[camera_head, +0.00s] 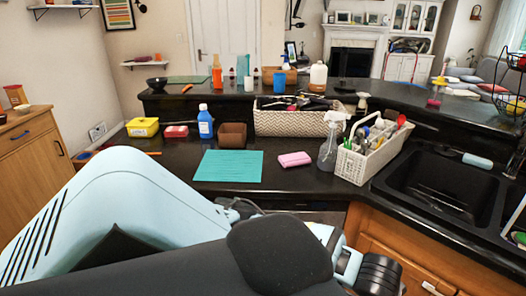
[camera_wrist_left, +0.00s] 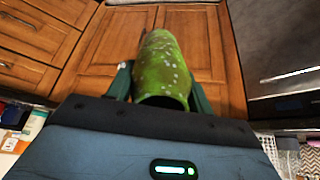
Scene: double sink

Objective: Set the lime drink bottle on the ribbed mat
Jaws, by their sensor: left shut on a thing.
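The lime drink bottle (camera_wrist_left: 163,65) is green with pale specks and shows in the left wrist view. My left gripper (camera_wrist_left: 161,88) is shut on it, with a dark finger on either side. Wooden cabinet doors are behind the bottle in that view. In the head view my left arm fills the lower foreground, and the bottle and gripper are hidden. A flat teal mat (camera_head: 228,166), which looks like the ribbed mat, lies bare on the black counter beyond my arm. Ribs cannot be made out. My right gripper is not in view.
A pink sponge (camera_head: 295,159) lies right of the mat, near a spray bottle (camera_head: 328,150) and a white caddy (camera_head: 350,166). Behind the mat are a brown box (camera_head: 233,135) and a blue bottle (camera_head: 205,124). The sink (camera_head: 440,186) is at right.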

